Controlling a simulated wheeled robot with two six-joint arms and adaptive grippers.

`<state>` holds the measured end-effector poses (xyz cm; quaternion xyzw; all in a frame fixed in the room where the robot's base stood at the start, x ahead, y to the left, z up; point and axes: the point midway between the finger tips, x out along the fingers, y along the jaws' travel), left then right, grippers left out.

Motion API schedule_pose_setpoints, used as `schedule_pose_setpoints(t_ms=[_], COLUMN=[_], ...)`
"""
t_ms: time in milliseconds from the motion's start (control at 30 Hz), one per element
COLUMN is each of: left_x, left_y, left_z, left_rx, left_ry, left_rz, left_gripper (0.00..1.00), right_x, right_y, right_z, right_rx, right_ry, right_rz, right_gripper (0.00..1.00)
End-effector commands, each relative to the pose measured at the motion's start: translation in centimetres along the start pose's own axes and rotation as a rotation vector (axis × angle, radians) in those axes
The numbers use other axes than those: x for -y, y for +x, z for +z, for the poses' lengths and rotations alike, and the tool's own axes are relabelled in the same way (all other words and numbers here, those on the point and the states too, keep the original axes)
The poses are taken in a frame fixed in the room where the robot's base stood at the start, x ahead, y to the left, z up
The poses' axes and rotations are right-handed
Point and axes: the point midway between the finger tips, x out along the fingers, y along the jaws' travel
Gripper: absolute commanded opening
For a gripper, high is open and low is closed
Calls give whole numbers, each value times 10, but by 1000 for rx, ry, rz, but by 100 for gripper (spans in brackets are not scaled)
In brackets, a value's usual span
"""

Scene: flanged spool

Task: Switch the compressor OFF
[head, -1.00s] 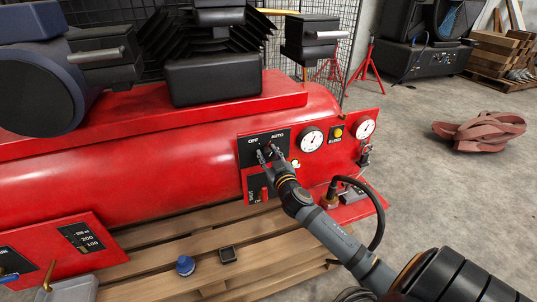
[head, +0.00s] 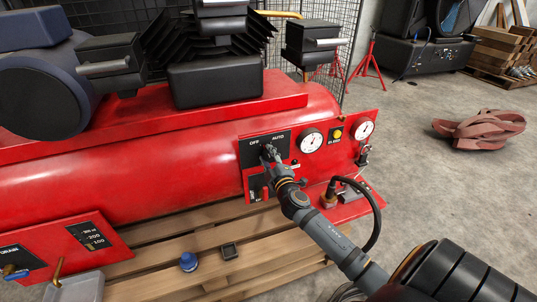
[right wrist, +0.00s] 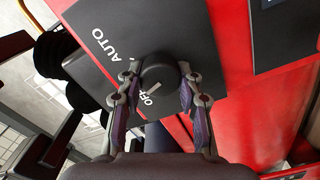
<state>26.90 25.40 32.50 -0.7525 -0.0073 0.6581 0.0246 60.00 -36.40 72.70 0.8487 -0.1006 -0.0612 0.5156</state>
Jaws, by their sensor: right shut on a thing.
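The compressor (head: 190,150) is a red tank with a control panel on its front. A black switch plate (head: 249,158) carries the words OFF on the left and AUTO on the right. In the right wrist view, a round black knob (right wrist: 160,72) sits on the plate, with a pale mark on its face towards the OFF lettering. My right gripper (head: 268,152) is shut on the knob, with one finger on each side, as the right wrist view also shows (right wrist: 158,80). In the head view the gripper mostly hides the knob. My left gripper is not in view.
Two white gauges (head: 311,140) and a yellow button (head: 337,133) are to the right of the switch plate. A black hose (head: 376,215) curves close to my right arm. A blue cap (head: 189,262) lies on the wooden pallet (head: 160,284).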

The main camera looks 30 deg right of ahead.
Motion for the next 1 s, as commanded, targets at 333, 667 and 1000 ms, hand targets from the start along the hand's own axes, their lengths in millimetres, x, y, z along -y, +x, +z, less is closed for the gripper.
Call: schedule_pose_setpoints(t_ms=[333,667,1000], left_x=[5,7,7], left_y=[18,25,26], left_z=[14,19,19], left_rx=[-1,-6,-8], left_ry=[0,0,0], left_rz=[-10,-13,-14], left_gripper=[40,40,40], right_x=[1,2,2], right_y=[0,0,0], right_z=[0,0,0], right_rx=[0,-1,-1], right_ry=[-222,-310,-321], right_rz=[-1,-1,-1], right_gripper=[4,4,4])
